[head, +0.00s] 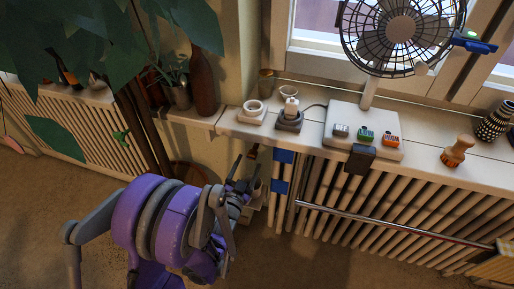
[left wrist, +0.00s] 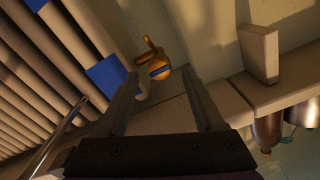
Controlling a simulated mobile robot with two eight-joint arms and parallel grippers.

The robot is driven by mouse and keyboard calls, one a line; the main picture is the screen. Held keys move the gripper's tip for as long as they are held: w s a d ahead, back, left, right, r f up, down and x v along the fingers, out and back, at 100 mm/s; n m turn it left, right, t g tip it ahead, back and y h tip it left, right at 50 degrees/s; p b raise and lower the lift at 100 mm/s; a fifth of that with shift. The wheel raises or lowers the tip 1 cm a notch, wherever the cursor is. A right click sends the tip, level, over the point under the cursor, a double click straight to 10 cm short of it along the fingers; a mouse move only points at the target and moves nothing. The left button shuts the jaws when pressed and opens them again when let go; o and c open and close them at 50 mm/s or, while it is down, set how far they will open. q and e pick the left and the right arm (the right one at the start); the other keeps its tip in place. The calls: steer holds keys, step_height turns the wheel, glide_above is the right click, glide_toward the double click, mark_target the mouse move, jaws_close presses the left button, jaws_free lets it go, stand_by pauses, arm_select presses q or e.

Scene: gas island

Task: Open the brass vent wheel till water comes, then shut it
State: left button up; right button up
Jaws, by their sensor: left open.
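The brass vent wheel (left wrist: 160,70), a small round brass piece with a blue band and a prong, shows in the left wrist view beside the end of the radiator. My left gripper (left wrist: 161,85) is open, its two fingers pointing toward the wheel. The wheel appears between and beyond the fingertips; I cannot tell the remaining distance. In the head view the left gripper (head: 247,172) is at the radiator's left end, below the sill. The wheel is hard to make out there. I see no water. My right gripper is not in view.
The radiator (head: 375,205) has blue bands (head: 283,156) on its end column and a rail across its front. The sill (head: 300,135) above carries a fan (head: 400,35), a white switch board (head: 350,123) and small pots. A leafy plant (head: 90,40) stands left of my arm.

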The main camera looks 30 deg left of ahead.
mark_target(255, 147)
arm_select(q)
steer(key=x, duration=0.8)
steer(key=shift+d, duration=0.1)
steer(key=shift+c, duration=0.2)
jaws_close()
